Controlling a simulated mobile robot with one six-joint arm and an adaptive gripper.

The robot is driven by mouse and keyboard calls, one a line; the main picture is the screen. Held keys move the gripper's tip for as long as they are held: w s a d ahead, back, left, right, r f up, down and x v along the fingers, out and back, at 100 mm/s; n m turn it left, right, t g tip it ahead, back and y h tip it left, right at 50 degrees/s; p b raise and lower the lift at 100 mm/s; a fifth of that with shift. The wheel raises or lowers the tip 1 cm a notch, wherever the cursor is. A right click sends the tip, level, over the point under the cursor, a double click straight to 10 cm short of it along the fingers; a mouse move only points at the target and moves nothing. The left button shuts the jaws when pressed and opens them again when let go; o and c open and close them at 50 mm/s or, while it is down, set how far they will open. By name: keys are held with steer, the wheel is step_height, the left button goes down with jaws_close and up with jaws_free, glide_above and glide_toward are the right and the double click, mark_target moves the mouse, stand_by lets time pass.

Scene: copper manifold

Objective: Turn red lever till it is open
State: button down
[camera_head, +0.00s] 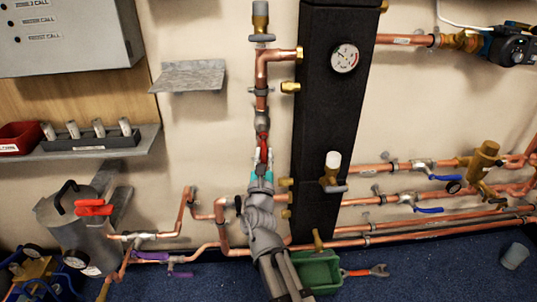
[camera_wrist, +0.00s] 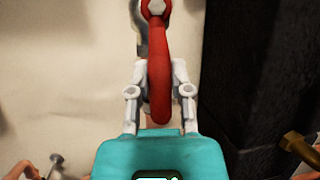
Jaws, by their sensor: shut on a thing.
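The red lever (camera_head: 264,150) sits on a vertical copper pipe just left of the black column. In the wrist view the red lever (camera_wrist: 158,60) hangs down from a bolt at the top, nearly in line with the pipe. My gripper (camera_head: 263,168) reaches up to it from below. In the wrist view the two pale fingers of my gripper (camera_wrist: 159,78) are on either side of the lever's lower part, shut on it. The lever's rounded end lies between the fingers, just above the teal gripper body. The valve body behind the lever is partly hidden.
The black column (camera_head: 325,130) with a round gauge (camera_head: 345,58) stands close to the right of my gripper. Another red handle (camera_head: 94,208) is by a grey vessel (camera_head: 85,235) at left. A grey shelf (camera_head: 188,76) juts out upper left. A green bin (camera_head: 318,272) stands below.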

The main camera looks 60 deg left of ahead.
steer(key=shift+s+d+f, duration=0.1)
steer(key=shift+d+f, duration=0.05)
steer(key=shift+d, duration=0.1)
steer(key=c, duration=0.5)
jaws_free()
steer(key=shift+a, duration=0.1)
steer(key=shift+c, duration=0.2)
steer(key=shift+a, duration=0.1)
